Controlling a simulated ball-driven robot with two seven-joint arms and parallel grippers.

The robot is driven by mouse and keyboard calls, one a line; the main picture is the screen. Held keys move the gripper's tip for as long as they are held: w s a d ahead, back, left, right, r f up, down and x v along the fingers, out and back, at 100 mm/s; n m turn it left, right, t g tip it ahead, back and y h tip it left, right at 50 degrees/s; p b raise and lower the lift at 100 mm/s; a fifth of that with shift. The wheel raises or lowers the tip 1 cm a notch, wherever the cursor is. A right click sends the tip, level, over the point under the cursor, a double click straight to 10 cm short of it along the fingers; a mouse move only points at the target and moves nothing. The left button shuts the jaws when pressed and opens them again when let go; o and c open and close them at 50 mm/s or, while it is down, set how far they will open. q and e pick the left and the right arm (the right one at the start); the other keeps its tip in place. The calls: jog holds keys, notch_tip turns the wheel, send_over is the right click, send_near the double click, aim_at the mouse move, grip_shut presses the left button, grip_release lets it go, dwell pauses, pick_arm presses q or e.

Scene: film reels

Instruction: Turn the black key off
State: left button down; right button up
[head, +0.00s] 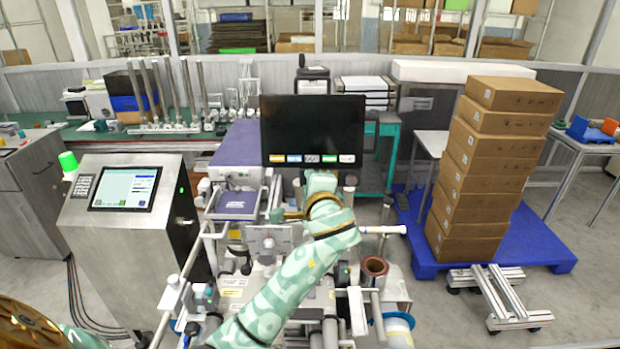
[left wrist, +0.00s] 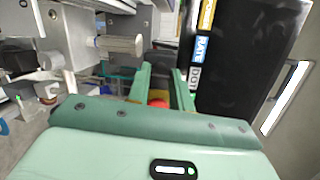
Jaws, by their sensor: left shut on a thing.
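My left arm comes in from the lower left in the head view, and its hand (head: 320,185) is just below the black monitor (head: 313,130) on the machine. In the left wrist view the two green fingers of my left gripper (left wrist: 161,72) point away, shut on a small dark thing at their tips, which I take to be the black key. Its shape and angle are mostly hidden. A red round part (left wrist: 159,103) with yellow around it shows between the fingers, nearer the palm. My right gripper is not in view.
The monitor's side (left wrist: 235,60) stands close to the right of the fingers. A metal rod end (left wrist: 122,45) juts out to the left. A touchscreen console (head: 124,188) stands left of the machine, and stacked brown boxes (head: 490,165) stand on a blue pallet (head: 540,240) to the right.

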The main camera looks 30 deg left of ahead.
pick_arm(q)
jog(key=shift+n+p, duration=0.35)
jog(key=shift+n, duration=0.45)
jog(key=c, duration=1.5)
grip_release()
